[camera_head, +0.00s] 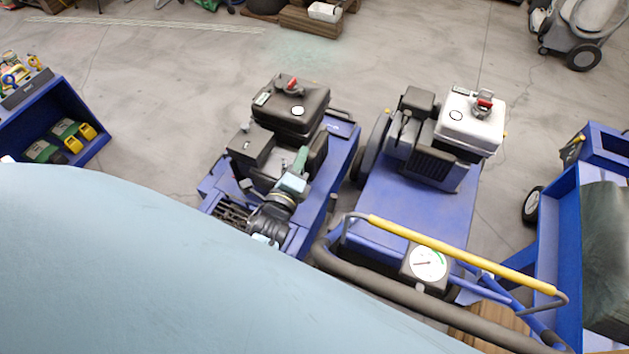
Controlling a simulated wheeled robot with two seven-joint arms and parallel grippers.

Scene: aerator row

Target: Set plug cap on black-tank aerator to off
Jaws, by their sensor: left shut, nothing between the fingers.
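The black-tank aerator (338,165) stands left of centre, a blue machine with a black fuel tank (311,103) that has a red and grey filler cap (291,86). Its dark engine sits below the tank. I cannot clearly make out the plug cap or its position; my left arm covers part of the engine. My left gripper (302,155) is shut and empty, over the engine just below the tank. I cannot tell whether it touches the machine. My right gripper is not in view.
A white-tank aerator (395,210) stands close on the right, with a yellow-grip handlebar (450,250) and a round gauge (428,263). A blue shelf cart (85,105) is at left, a blue cart (567,235) at right.

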